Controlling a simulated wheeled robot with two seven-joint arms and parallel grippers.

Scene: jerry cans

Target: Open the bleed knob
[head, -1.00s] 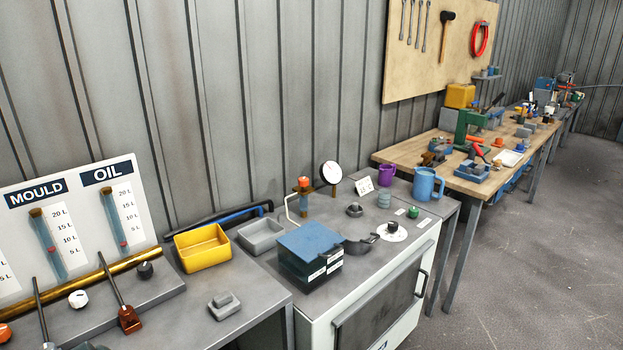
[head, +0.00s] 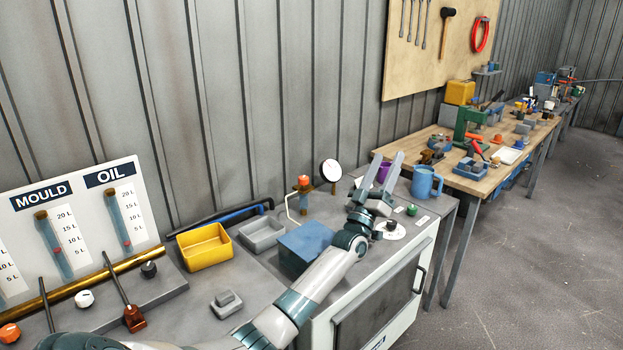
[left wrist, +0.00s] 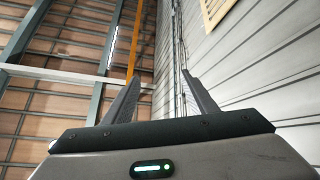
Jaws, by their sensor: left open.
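No label shows which knob is the bleed knob. An orange knob (head: 303,181) tops a small brass valve with a bent pipe, beside a round white gauge (head: 331,171). A small black knob (head: 391,226) sits on a white disc on the cabinet top, and a green knob (head: 412,210) stands behind it. My left gripper (head: 387,157) is open and empty above the cabinet, fingers pointing up, right of the gauge and apart from these knobs. In the left wrist view its open fingers (left wrist: 161,75) face the wall and roof. My right gripper is out of view.
A blue mug (head: 425,183) and purple cup (head: 384,172) are close to my gripper. Black (head: 149,269), white and orange knobs line the left panel.

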